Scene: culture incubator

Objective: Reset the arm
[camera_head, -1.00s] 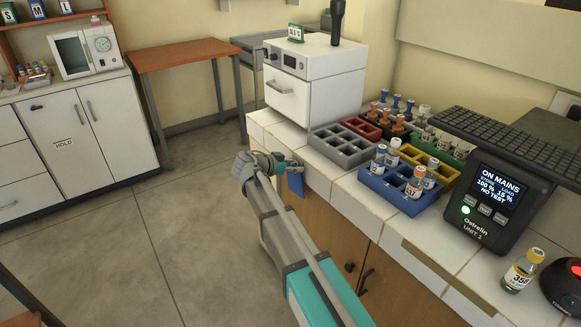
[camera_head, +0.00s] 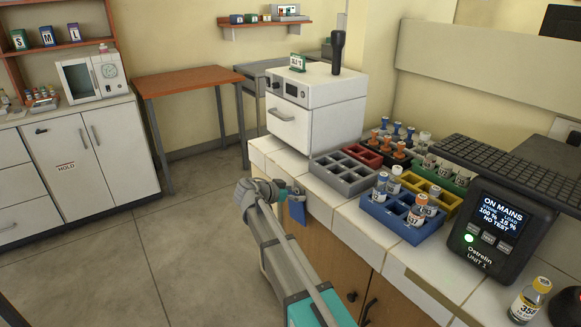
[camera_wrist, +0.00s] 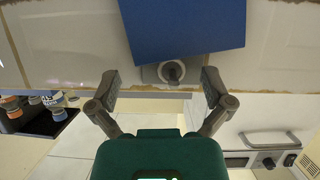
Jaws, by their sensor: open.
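My gripper (camera_head: 290,192) is at the front edge of the white counter (camera_head: 322,196), beside a small blue panel (camera_head: 297,210) that hangs at that edge. In the wrist view my gripper (camera_wrist: 160,80) has its two fingers spread apart, with nothing clearly held between them. The blue panel (camera_wrist: 185,28) lies just past the fingertips there, with a grey round knob (camera_wrist: 172,70) at its edge. I cannot tell whether a finger touches either. My arm reaches forward from the bottom of the head view, low beside the counter.
Grey rack (camera_head: 343,173), blue rack (camera_head: 392,215) with vials, white oven (camera_head: 316,108) and black power unit (camera_head: 497,235) stand on the counter. A loose vial (camera_head: 529,300) is near the front right. Open floor (camera_head: 190,250) lies left of my arm.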

